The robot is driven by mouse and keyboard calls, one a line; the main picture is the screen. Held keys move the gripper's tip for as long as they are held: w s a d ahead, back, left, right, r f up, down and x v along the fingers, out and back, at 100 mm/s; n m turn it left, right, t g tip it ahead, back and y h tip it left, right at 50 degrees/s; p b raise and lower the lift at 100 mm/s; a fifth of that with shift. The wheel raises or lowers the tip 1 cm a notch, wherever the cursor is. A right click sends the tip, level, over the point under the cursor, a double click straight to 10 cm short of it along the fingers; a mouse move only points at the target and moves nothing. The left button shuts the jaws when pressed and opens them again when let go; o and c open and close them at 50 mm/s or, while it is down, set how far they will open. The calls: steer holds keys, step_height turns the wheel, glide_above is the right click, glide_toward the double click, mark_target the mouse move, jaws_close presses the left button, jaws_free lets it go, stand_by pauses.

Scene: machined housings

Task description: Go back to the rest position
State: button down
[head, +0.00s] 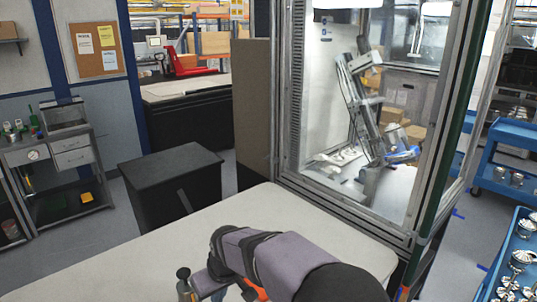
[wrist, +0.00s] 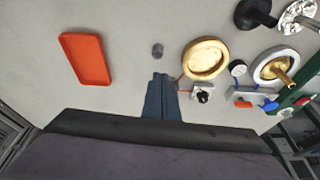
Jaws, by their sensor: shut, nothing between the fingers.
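My gripper (wrist: 160,78) shows in the wrist view at the middle, its two blue-grey fingers together with nothing between them. It is over the light table top (wrist: 125,20), apart from the things on it. A small grey cylinder (wrist: 157,50) shows just beyond the fingertips. In the head view my arm reaches over the front of the table (head: 130,262), and I cannot make out the fingers there.
An orange tray (wrist: 84,59) lies to the left of the fingers. A gold round housing (wrist: 205,59), a small white block with a black knob (wrist: 202,92) and a silver ring-shaped part (wrist: 262,77) lie to the right. A glass-walled metal-framed enclosure (head: 283,130) stands at the table's back right.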

steer(key=s+d+m+h, duration=0.1)
steer(key=s+d+m, duration=0.15)
steer(key=d, duration=0.65)
steer(key=s+d+m+h, duration=0.1)
steer(key=s+d+m, duration=0.15)
steer(key=d, duration=0.65)
steer(key=s+d+f+m+g, duration=0.1)
steer(key=s+d+f, duration=0.1)
steer(key=s+d, duration=0.4)
steer(key=s+d+f+m+g, duration=0.1)
steer(key=s+d+m, duration=0.1)
steer(key=s+d, duration=0.5)
steer(key=shift+s+f+g+h, duration=0.3)
steer(key=shift+s+f, duration=0.05)
steer(key=shift+s, duration=0.6)
